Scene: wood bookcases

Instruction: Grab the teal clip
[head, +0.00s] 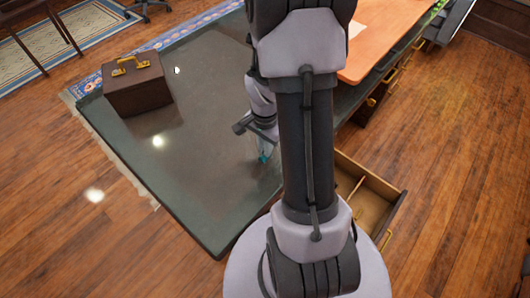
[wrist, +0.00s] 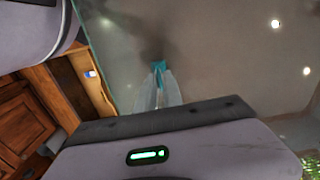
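A small teal shape (wrist: 159,66), which looks like the teal clip, shows at the tips of my gripper's pale, see-through fingers in the wrist view. The fingers slope together towards it. I cannot tell whether they press on it or only stand around it. In the head view my gripper (head: 262,154) points down over the dark tabletop (head: 205,130), near its right side, with a little teal at its lower end. My arm hides part of the table there. The clip's outline and its contact with the tabletop are unclear.
A brown case (head: 137,92) with gold handles stands at the table's left. An open, divided drawer (head: 370,195) juts out right of my arm. The tabletop between the case and my gripper is clear.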

